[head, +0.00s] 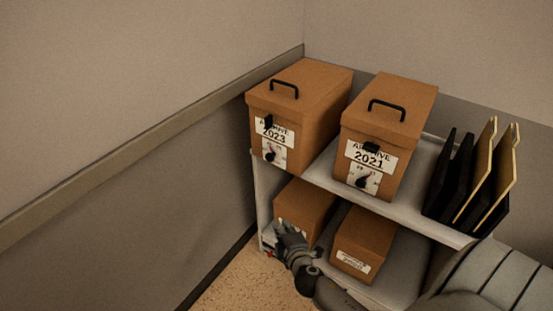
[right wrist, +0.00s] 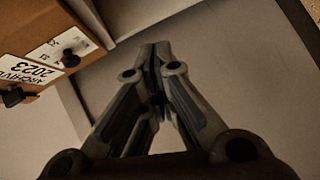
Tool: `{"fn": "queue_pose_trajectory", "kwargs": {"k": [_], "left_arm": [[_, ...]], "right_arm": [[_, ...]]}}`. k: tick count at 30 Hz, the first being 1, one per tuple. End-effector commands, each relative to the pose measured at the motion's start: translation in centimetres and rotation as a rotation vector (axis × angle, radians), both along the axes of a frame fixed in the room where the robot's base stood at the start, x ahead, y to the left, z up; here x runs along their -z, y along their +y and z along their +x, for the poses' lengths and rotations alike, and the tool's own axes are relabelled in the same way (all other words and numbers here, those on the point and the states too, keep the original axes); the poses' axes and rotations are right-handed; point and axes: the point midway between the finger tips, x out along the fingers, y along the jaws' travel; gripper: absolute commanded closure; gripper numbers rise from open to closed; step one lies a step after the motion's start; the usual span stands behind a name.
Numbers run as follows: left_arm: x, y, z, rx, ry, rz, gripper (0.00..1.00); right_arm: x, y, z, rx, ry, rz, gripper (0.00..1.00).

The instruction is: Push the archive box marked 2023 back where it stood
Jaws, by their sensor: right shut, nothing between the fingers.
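The brown archive box marked 2023 (head: 313,93) stands upright at the left end of the upper shelf (head: 318,174), its front face at about the shelf's front edge. It has a black handle on top and a white label with a round dial. It also shows upside down at the upper left of the right wrist view (right wrist: 25,35). My right gripper (head: 283,231) is shut and empty, below the box and in front of the lower shelf, apart from the 2023 box. Its closed fingertips show in the right wrist view (right wrist: 154,52). My left gripper is not in view.
An archive box marked 2021 (head: 405,105) stands to the right, with a gap between. Dark and tan folders (head: 470,180) stand farther right. Two smaller brown boxes (head: 312,203) (head: 365,236) sit on the lower shelf. A wall with a rail (head: 150,143) is close on the left.

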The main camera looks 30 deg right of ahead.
Motion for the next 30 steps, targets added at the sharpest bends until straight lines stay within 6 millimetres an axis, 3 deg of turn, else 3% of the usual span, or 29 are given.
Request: {"fn": "queue_pose_trajectory", "kwargs": {"k": [1,3,6,9,17,30], "left_arm": [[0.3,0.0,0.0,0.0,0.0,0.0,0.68],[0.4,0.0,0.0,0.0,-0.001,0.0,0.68],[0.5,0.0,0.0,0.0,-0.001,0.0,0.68],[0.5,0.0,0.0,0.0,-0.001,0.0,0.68],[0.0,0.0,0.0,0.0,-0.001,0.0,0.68],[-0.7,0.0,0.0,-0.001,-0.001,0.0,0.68]], "right_arm": [[-3.5,-0.3,1.1,-0.009,-0.068,-0.063,1.0],[-7.6,-0.5,2.0,-0.017,-0.144,-0.138,1.0],[-11.8,-0.6,2.5,-0.019,-0.22,-0.218,1.0],[-14.1,-0.7,2.7,-0.018,-0.261,-0.258,1.0],[-14.9,-1.3,4.8,-0.017,-0.273,-0.273,1.0],[-14.8,-3.5,11.9,-0.018,-0.272,-0.27,1.0]]}}
